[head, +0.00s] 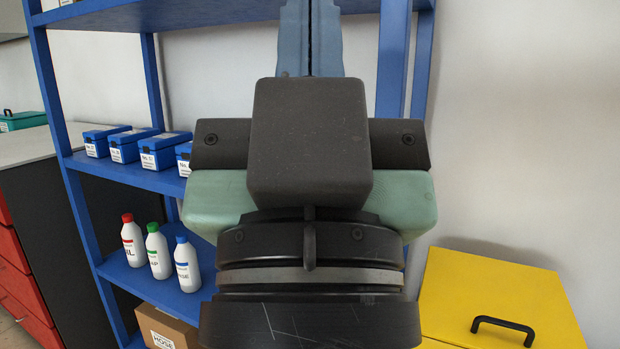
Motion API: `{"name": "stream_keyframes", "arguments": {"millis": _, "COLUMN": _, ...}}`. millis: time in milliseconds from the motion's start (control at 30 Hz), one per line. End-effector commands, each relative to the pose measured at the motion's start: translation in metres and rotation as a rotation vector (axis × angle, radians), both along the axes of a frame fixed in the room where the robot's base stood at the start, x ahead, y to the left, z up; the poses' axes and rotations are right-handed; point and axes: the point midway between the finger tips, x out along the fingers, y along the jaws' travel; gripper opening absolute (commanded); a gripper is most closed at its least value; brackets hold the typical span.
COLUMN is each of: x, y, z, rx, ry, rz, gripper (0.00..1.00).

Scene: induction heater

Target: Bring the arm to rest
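My gripper (310,12) is large in the middle of the head view, seen from behind, with its fingers pointing up the picture. The two blue-grey fingers lie side by side with only a thin dark seam between them, so it looks shut. Nothing shows between them. The top edge of the picture cuts close to the fingertips. The gripper is in front of the blue shelf rack (75,190) and hides the right part of its shelves. I cannot tell the distance between the gripper and the rack.
Blue boxes (160,150) line the middle shelf. White bottles with red, green (158,252) and blue caps stand on the shelf below. A cardboard box (165,328) is lower still. A yellow box (500,295) with a black handle is at right. A red-drawered cabinet (25,270) is at left.

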Motion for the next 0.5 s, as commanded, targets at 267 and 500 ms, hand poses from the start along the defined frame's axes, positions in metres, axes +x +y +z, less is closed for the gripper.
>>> {"name": "stream_keyframes", "arguments": {"millis": 267, "x": 0.001, "y": 0.0, "z": 0.104, "rx": -0.001, "ry": 0.001, "rz": 0.0, "gripper": 0.0}}
{"name": "stream_keyframes", "arguments": {"millis": 500, "x": 0.001, "y": 0.0, "z": 0.179, "rx": -0.002, "ry": 0.001, "rz": 0.001, "gripper": 0.0}}
